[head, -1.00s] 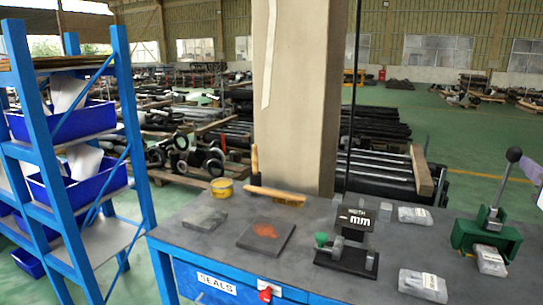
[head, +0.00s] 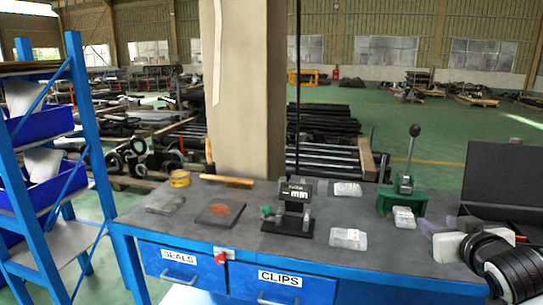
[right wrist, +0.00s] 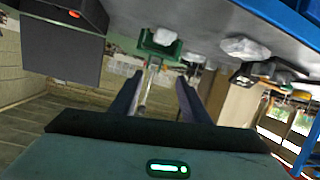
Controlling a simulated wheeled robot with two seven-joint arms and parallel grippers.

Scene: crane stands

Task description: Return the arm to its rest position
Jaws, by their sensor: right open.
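My right arm enters at the right edge of the head view, with its dark-and-white wrist over the bench's right end. My right gripper (head: 438,232) is open and points left, near the front right of the bench. Its two dark fingers (right wrist: 158,98) stand apart with nothing between them in the right wrist view. The green hand press (head: 402,195) with its upright black-knobbed lever stands behind and left of the gripper, apart from it. It also shows beyond the fingertips in the right wrist view (right wrist: 160,42). My left gripper is out of view.
The dark open case (head: 500,180) stands at the bench's right end, behind my arm. Clear bags (head: 348,238), a digital gauge (head: 294,208) and dark plates (head: 220,213) lie on the bench (head: 250,240). A blue rack (head: 88,150) stands left.

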